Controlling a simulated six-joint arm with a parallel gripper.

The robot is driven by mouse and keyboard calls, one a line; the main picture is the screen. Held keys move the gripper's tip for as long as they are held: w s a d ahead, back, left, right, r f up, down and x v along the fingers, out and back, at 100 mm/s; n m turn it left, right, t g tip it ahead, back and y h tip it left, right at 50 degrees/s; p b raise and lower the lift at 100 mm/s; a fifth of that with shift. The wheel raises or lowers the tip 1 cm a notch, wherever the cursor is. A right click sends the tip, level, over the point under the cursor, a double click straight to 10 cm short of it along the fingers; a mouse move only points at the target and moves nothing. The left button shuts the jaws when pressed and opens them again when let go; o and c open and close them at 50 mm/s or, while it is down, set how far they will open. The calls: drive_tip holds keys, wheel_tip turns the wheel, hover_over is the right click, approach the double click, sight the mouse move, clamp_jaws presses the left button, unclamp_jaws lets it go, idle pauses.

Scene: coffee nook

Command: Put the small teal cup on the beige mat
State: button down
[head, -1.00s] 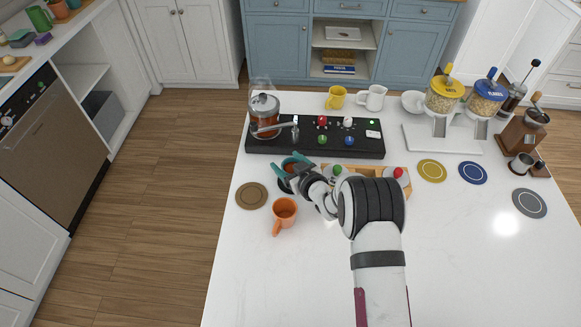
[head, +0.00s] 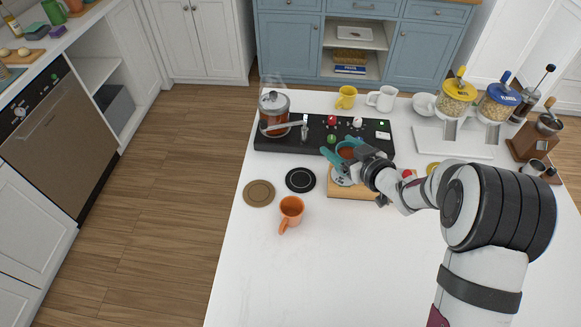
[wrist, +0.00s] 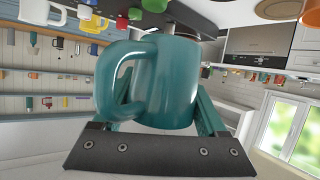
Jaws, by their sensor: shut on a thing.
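The small teal cup (head: 346,149) is in my gripper (head: 340,159), near the left part of a wooden board at the dark console's front edge. Brownish contents show inside the cup. In the wrist view the cup (wrist: 170,82) fills the middle, its handle to the left, between the two teal fingers. Whether its base touches anything is hidden. A round tan-brown mat (head: 259,193), the closest to beige, lies bare at the left of the counter, well to the left of my gripper.
A black round mat (head: 300,180) lies bare beside the tan one. An orange mug (head: 291,210) stands just in front. The wooden board (head: 345,191) is under my gripper. The dark console (head: 275,145) with a glass pot (head: 274,112) is behind. The counter's front is clear.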

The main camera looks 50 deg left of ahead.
drive_tip(key=s+a+r+m+t+h, duration=0.1)
drive_tip(key=s+a+m+t, duration=0.15)
drive_tip(key=s+a, duration=0.25)
drive_tip(key=m+t+h, duration=0.1)
drive_tip(key=m+t, duration=0.1)
hover_over(259, 183)
wheel_tip(259, 183, down, 8)
drive_tip(key=shift+d+r, duration=0.1)
drive_tip(key=shift+d, duration=0.05)
drive_tip(key=shift+f, duration=2.05)
drive_tip(key=shift+f, duration=0.15)
unclamp_jaws()
